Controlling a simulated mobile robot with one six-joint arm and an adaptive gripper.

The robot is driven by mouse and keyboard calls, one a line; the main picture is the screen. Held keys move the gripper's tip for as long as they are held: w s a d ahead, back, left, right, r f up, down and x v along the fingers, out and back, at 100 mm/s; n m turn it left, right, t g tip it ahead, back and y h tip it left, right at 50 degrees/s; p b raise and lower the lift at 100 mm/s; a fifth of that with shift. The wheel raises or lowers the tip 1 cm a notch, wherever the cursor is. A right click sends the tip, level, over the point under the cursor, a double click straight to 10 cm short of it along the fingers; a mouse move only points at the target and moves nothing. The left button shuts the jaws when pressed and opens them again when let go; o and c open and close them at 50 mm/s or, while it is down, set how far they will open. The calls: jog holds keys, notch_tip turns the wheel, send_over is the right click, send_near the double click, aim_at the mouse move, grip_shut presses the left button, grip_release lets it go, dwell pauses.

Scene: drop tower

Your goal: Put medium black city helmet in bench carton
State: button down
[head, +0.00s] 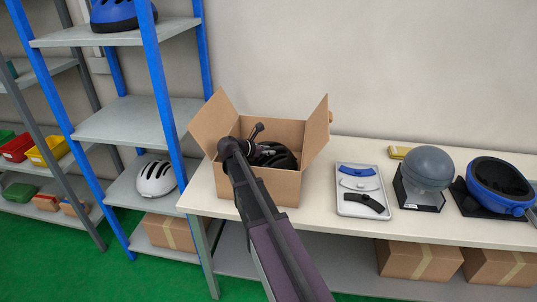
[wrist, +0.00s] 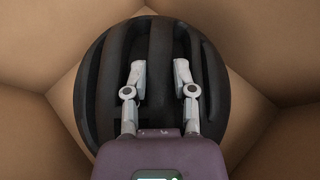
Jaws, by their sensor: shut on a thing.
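The black city helmet (head: 278,158) is inside the open bench carton (head: 275,186), on the white bench. In the wrist view the helmet (wrist: 160,45) fills the middle, with the carton's brown walls (wrist: 50,50) around it. My gripper (wrist: 159,75) has its two fingers on the helmet's ribs, shut on it. In the head view my arm reaches over the carton's front and hides part of the helmet. Whether the helmet touches the carton floor I cannot tell.
Right of the carton are a tray (head: 343,207) with curved pads, a grey dome (head: 429,167) on a stand and a blue helmet (head: 499,180). A blue-post shelf (head: 128,119) with a white helmet (head: 156,178) stands left. Carton flaps (head: 316,130) stand up at the sides.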

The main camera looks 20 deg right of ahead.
jog(key=shift+c, duration=2.2)
grip_release()
jog(key=shift+a, duration=0.1)
jog(key=p+v, duration=0.5)
jog(key=v, duration=0.6)
jog(key=shift+a+r, duration=0.15)
jog(key=shift+a, duration=0.2)
jog(key=shift+s, duration=0.1)
